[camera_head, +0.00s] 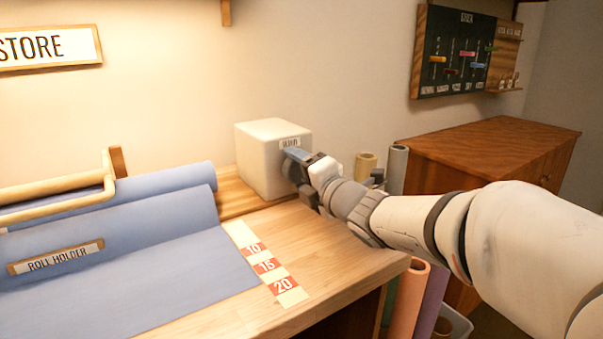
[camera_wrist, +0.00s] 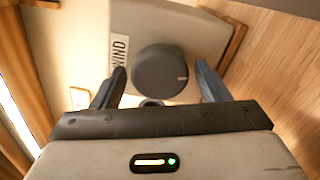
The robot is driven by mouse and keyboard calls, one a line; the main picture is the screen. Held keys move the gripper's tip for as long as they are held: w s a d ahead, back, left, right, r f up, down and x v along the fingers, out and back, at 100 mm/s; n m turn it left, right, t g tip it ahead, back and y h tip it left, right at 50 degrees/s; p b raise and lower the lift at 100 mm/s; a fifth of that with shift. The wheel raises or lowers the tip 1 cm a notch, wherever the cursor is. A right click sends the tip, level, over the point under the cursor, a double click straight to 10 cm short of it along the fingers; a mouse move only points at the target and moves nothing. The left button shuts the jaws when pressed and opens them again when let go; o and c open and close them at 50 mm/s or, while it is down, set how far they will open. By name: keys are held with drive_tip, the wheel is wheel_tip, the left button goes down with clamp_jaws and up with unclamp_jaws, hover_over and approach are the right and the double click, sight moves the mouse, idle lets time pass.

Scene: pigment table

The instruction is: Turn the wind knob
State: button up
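The wind knob is a dark grey round knob (camera_wrist: 160,72) with a small light mark near its edge, in the wrist view. It sits on the face of a cream box (camera_head: 265,150) that stands on the wooden bench, and a label reading WIND (camera_wrist: 119,52) is beside it. My gripper (camera_wrist: 165,88) is open, with one finger on each side of the knob and a visible gap to each finger. In the head view my gripper (camera_head: 297,165) is at the box's right face and hides the knob. I cannot tell whether the fingertips reach past the knob's front.
Blue sheet (camera_head: 150,280) covers the bench's left part, with a roll holder label (camera_head: 56,257) on it. A strip marked 10, 15, 20 (camera_head: 266,266) lies beside it. Upright rolls (camera_head: 408,300) stand below the bench's right edge. A wooden cabinet (camera_head: 490,150) is behind.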

drive_tip(key=c, duration=0.8)
drive_tip(key=shift+f+n+b, duration=0.1)
drive_tip(key=shift+n+b, duration=0.2)
